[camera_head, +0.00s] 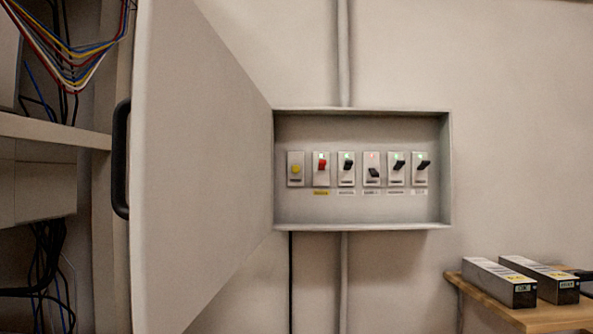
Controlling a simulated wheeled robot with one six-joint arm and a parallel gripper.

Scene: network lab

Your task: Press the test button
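An open grey electrical box (363,214) is mounted on the wall, right of the middle of the view. Inside is a row of small modules. The leftmost module carries a round yellow button (296,169), which looks like the test button; its label is too small to read. Beside it is a module with a red switch (322,164), then several black toggle switches (373,173), one of them tilted down with a reddish light above it. Several others show green lights. My gripper is not in view.
The box's large grey door (195,150) stands open to the left, with a black handle (121,158). A rack with colored cables (85,55) is at the far left. A wooden table (495,306) with grey units (500,280) stands at the lower right. The space before the box looks clear.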

